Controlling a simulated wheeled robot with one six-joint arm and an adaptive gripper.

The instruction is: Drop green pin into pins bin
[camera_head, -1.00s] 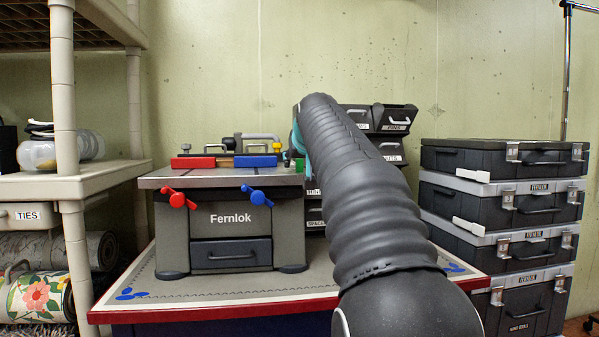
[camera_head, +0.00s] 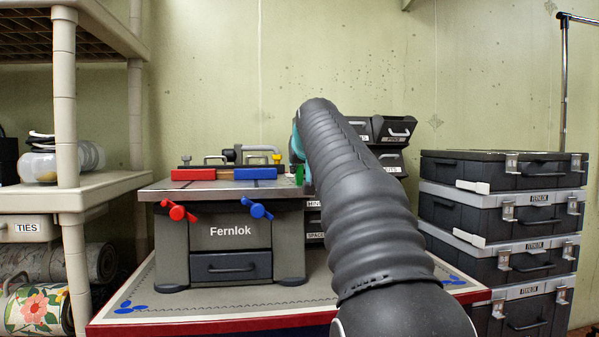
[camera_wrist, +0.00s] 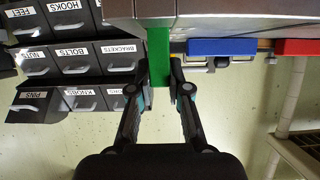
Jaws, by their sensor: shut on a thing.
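A green pin (camera_wrist: 159,56) is between the fingertips of my gripper (camera_wrist: 159,76) in the wrist view, which shows the place upside down. The gripper is shut on it. The pin lies at the corner of the grey Fernlok bench top (camera_wrist: 138,25); I cannot tell whether they touch. A bit of green (camera_head: 299,175) shows at the top's right edge in the head view, where my arm hides most of the gripper. The pins bin (camera_head: 396,129), labelled PINS, is at the upper right of the bin rack. It also shows in the wrist view (camera_wrist: 38,101), at left, apart from the gripper.
Other labelled bins (camera_wrist: 119,54) adjoin the pins bin. Stacked cases (camera_head: 505,210) stand at right and a beige shelf (camera_head: 100,185) at left.

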